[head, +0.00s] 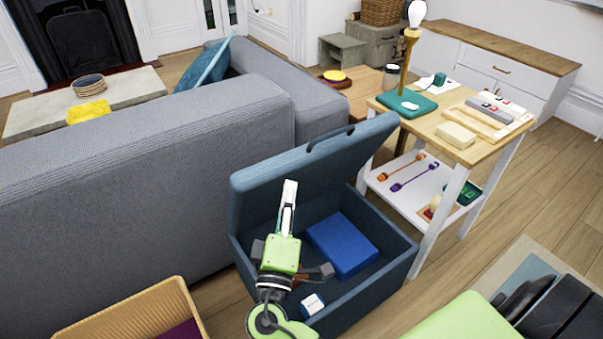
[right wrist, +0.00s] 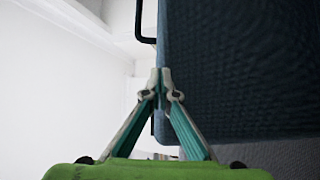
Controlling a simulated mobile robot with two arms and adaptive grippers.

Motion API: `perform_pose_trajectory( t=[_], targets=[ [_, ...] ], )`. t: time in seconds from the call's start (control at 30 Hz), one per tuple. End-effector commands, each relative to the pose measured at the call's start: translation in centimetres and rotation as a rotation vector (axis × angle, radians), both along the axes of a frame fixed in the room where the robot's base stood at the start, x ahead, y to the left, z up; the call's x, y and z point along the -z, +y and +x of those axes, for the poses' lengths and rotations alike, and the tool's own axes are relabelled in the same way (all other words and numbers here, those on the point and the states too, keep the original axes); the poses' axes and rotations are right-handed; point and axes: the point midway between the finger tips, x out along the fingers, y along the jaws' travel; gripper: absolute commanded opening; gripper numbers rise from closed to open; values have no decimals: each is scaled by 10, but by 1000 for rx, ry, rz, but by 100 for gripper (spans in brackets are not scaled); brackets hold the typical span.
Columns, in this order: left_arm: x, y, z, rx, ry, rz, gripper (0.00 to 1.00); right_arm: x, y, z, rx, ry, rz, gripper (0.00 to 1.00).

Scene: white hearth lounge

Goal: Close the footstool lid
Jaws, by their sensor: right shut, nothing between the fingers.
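The blue-grey footstool (head: 372,288) stands open behind the sofa. Its lid (head: 315,158) is raised and tilted back on the sofa side, with a dark loop handle (head: 330,138) at its upper edge. Inside lies a blue box (head: 342,245). My right gripper (head: 290,184) is shut and empty, pointing up in front of the lid's left part. In the right wrist view the shut fingertips (right wrist: 161,78) overlap the edge of the lid (right wrist: 240,65); I cannot tell if they touch it. My left gripper is not in view.
A small white-and-blue block (head: 312,304) shows near the footstool's front. The grey sofa (head: 150,165) is close on the left. A wooden side table (head: 388,107) with a lamp and small items stands at right. An orange-tan bin (head: 178,296) is at front left.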

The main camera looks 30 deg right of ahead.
Motion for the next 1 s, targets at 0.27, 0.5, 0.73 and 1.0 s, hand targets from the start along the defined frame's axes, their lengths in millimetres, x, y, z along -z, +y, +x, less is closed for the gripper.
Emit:
perform_pose_trajectory(
  t=[0.27,0.5,0.73,1.0],
  targets=[
    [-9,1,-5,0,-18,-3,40,-27,-8,-9,36,-102,-17,0],
    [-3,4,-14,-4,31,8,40,-41,-32,21,36,-100,-17,0],
    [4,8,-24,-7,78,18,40,-52,-53,48,34,-97,-16,0],
    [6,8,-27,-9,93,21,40,-56,-62,59,34,-95,-15,0]
  ],
)
